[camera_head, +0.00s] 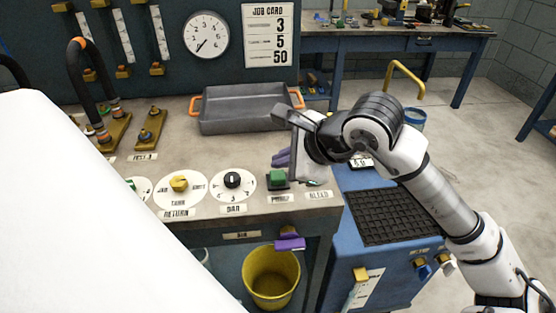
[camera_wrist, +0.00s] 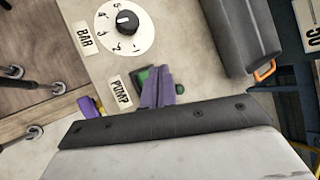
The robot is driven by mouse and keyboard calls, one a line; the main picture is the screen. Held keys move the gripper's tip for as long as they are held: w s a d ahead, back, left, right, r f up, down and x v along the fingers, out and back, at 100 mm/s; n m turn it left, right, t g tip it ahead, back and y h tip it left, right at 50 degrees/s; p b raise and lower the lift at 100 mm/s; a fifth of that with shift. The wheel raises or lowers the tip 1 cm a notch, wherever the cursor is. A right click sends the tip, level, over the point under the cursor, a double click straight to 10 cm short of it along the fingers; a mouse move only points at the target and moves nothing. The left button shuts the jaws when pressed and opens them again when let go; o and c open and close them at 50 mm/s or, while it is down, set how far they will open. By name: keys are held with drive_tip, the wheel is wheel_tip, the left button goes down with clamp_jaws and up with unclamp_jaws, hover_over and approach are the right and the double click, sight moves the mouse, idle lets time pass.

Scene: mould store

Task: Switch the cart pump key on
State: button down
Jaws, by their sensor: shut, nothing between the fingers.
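The blue cart (camera_head: 345,185) with a black ribbed mat stands right of the bench. Its front carries a blue knob (camera_head: 422,268) and a pale knob (camera_head: 446,262) under small labels I cannot read, so I cannot tell which is the pump key. My gripper (camera_head: 283,158) is shut and empty, with purple fingers together above the bench's right end. In the wrist view its fingers (camera_wrist: 158,88) cover part of a green block (camera_wrist: 144,76) beside a PUMP label (camera_wrist: 121,93). That green block (camera_head: 277,178) sits on the bench; contact with it cannot be told.
A grey tray (camera_head: 240,125) with orange handles stands behind on the bench. A black BAR dial (camera_head: 232,180) and yellow TANK RETURN knob (camera_head: 179,183) sit left of the green block. A yellow bucket (camera_head: 271,290) is below. Open floor lies right of the cart.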

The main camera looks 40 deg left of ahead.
sight(282, 177)
drive_tip(key=shift+f+b, duration=0.25)
drive_tip(key=shift+b, duration=0.05)
drive_tip(key=shift+f+b, duration=0.25)
drive_tip(key=shift+b, duration=0.3)
drive_tip(key=shift+f+b, duration=0.4)
drive_tip(key=shift+b, duration=0.25)
idle(0.6)
drive_tip(key=shift+r+p, duration=0.3)
drive_tip(key=shift+r, duration=0.6)
drive_tip(key=shift+r, duration=0.1)
drive_tip(key=shift+r+p, duration=1.2)
drive_tip(key=shift+r, duration=1.7)
